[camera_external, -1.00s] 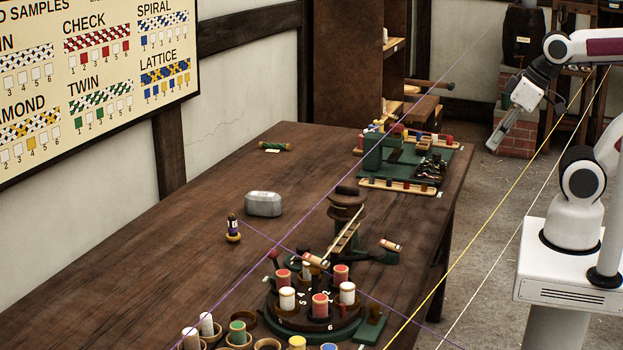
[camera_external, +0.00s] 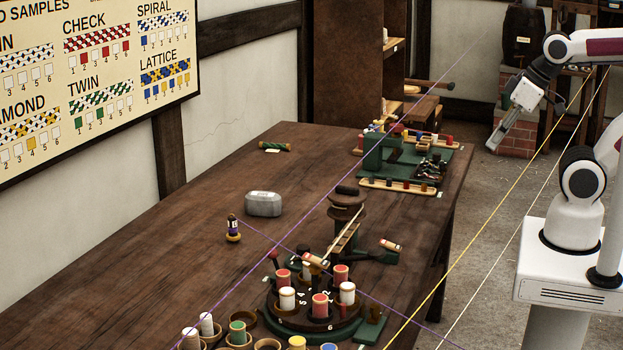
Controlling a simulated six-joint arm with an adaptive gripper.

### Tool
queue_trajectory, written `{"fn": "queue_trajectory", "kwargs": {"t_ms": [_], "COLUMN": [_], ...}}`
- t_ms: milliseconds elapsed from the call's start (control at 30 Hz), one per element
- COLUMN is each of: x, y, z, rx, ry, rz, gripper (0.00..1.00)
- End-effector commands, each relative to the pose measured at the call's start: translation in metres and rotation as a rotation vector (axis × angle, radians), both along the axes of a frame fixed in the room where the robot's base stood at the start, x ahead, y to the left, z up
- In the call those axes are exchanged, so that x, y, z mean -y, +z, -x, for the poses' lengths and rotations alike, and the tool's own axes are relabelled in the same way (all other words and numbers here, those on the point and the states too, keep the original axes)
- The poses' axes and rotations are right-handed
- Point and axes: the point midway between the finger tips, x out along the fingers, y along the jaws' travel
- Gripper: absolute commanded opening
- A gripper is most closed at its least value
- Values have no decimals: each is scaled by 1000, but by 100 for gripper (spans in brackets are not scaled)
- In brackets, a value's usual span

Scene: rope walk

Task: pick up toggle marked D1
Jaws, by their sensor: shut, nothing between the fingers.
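My gripper (camera_external: 492,146) hangs in the air at the upper right, beyond the right edge of the table, pointing down and left. It is shut and empty, well apart from everything on the table. Several small toggle-like pieces sit on the green station (camera_external: 372,150) and its front wooden rack (camera_external: 398,187) at the table's far right. Their markings are too small to read, so I cannot tell which one is D1.
A round bobbin carousel (camera_external: 330,325) with a post stands at the table's front. Taut purple, yellow and white cords cross the view. The table's left middle is clear.

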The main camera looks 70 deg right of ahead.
Motion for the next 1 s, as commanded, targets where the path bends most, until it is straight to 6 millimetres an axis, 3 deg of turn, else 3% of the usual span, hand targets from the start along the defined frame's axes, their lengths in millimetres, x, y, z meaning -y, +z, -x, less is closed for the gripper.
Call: {"fn": "queue_trajectory", "kwargs": {"t_ms": [33,167,200,667,867,1000], "x": [0,0,0,-2,-8,-16], "y": [0,0,0,2,9,16], "z": [0,0,0,-6,-32,-61], "rx": [0,0,0,6,29,56], "ry": [0,0,0,-17,-97,-192], "rz": [0,0,0,-15,-81,-160], "gripper": [0,34,36,36,36,36]}}
